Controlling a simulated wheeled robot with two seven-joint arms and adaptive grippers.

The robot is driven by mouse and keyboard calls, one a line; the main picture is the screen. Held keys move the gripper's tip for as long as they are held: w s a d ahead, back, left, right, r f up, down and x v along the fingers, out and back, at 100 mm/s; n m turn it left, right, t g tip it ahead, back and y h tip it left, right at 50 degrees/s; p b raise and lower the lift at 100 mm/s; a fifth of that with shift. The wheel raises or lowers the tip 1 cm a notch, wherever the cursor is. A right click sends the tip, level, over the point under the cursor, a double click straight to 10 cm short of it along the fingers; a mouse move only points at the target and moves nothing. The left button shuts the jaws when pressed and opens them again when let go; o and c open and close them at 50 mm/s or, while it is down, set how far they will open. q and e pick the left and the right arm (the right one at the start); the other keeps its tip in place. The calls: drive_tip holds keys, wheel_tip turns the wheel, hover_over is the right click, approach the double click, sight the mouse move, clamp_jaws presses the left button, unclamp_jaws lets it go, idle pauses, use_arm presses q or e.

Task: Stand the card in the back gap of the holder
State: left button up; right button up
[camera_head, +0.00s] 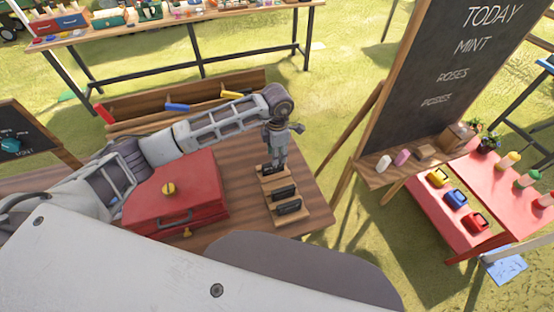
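The holder (268,182) is a pale wooden stepped block near the right end of the wooden table. It has dark upright pieces in a row from front to back, at its front (289,208), middle (283,192) and back. My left gripper (279,163) points down over the back end of the holder. It partly hides the back gap, and I cannot tell whether it touches anything there. Its fingers are too small and dark to show whether they are open or shut. I cannot make out the card clearly. My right gripper is not in view.
A red toolbox (190,192) with a yellow knob stands left of the holder, under my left arm. A wooden rack (185,105) with coloured handles lies behind. A chalkboard easel (425,75) stands to the right. The table strip right of the holder is clear.

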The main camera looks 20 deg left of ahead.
use_arm(q)
wheel_tip(320, 180, up, 7)
drive_tip(key=shift+b, duration=0.35)
